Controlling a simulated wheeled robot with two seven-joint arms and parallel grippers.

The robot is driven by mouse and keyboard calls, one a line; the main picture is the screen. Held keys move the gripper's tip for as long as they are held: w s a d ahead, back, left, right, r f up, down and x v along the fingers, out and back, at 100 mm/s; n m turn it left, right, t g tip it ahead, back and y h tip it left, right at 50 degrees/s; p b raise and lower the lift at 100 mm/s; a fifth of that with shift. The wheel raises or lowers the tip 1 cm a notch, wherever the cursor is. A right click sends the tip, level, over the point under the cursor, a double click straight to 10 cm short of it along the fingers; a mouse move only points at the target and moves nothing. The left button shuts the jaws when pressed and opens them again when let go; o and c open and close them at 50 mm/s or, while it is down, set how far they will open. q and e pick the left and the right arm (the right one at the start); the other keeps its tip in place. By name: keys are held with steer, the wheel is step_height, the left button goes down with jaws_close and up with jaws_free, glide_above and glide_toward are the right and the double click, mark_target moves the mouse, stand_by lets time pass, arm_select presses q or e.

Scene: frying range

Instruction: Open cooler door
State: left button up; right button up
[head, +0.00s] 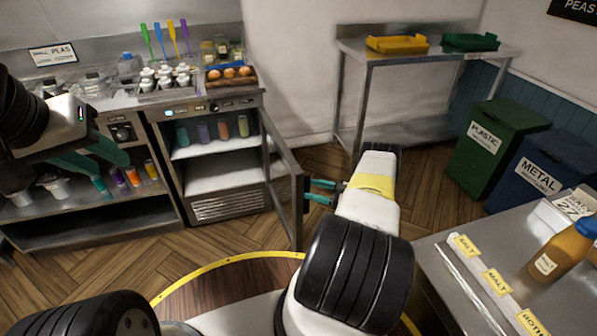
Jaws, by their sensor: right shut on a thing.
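The cooler (212,206) stands under the back counter. Its glass-and-metal door (281,172) is swung wide open, hinged on the right side and pointing out into the room. Several coloured bottles stand on the upper shelf inside. My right gripper (311,192) reaches in from the right with teal fingers shut on the dark door handle (304,194) at the free edge of the door. My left gripper (108,165) is at the far left in front of the counter, its teal fingers apart, with nothing seen between them.
The counter holds a tray of small white-capped jars (165,84) and a wooden box of eggs (230,75). A green bin (490,150) and a blue bin (545,165) stand at the right. A metal table (450,265) is at lower right. Floor beyond the door is clear.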

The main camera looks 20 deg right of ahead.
steer(key=v, duration=0.7)
steer(key=shift+s+d, duration=0.2)
steer(key=shift+d, duration=0.1)
